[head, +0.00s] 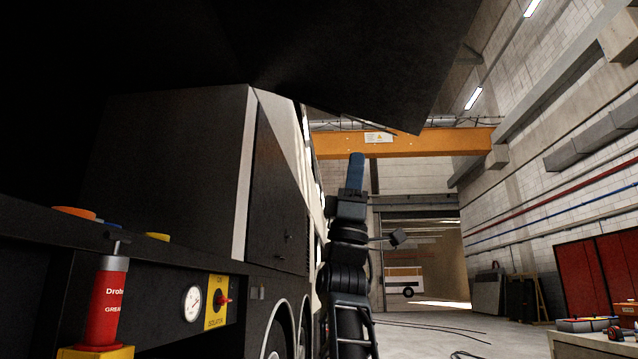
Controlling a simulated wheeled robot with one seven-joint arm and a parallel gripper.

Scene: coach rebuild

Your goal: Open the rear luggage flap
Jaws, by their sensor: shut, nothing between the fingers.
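The rear luggage flap appears to be the large black panel (350,50) that spans the top of the head view. It stands raised, sloping out overhead, with its near right corner above the middle of the floor. Its hinge line is lost in shadow. My gripper (355,160) is at the top of my upright arm, its blue fingers together and pointing up. It holds nothing. It is below the panel in the picture, with a visible gap to the panel's lower edge. The coach's dark rear body (180,170) is to the left.
A red grease canister (107,300), a pressure gauge (191,304) and a yellow isolator plate (217,302) are at the lower left. Coach wheels show low beside my arm. A workbench (590,345) and red cabinets (600,270) are at right. Floor between is mostly clear, with cables.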

